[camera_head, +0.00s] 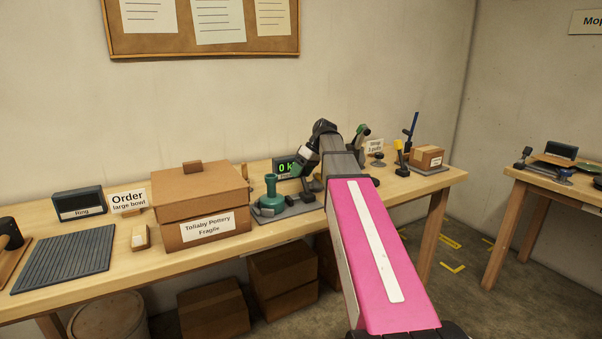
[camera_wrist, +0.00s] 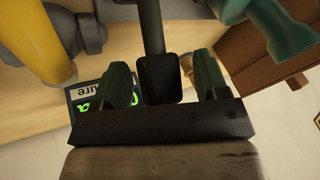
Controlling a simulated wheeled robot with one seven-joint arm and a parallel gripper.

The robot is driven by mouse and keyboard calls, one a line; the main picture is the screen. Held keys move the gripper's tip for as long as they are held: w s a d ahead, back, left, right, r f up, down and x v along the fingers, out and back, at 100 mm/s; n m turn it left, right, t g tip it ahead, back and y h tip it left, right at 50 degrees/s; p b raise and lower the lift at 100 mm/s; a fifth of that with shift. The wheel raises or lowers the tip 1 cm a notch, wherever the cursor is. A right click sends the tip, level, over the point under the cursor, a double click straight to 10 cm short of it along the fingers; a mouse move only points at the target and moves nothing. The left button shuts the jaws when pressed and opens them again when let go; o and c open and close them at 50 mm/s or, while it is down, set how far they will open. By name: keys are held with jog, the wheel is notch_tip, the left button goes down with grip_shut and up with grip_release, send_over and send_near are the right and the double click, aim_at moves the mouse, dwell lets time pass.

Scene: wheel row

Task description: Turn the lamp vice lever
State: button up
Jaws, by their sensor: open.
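In the wrist view my gripper (camera_wrist: 162,76) is open, with a green-padded finger on each side. A dark grey bar with a black block at its end (camera_wrist: 158,75) shows between the fingers. It looks like a lever, and I see a gap on each side of it. I cannot tell for sure that it is the lamp vice lever. In the head view my wrist comes down over the bench beside a teal device (camera_head: 270,198) on a grey plate. My own arm hides much of this spot, so the lever does not show clearly there.
The wrist view shows a yellow cylinder (camera_wrist: 38,40) at left and a teal part (camera_wrist: 276,32) at right. On the bench (camera_head: 130,236) are a lidded cardboard box (camera_head: 202,214), a green digital display (camera_head: 286,167) and a blue-handled device (camera_head: 411,132). Another table (camera_head: 536,186) stands at right.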

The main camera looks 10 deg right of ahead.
jog(key=shift+f, duration=0.1)
grip_shut()
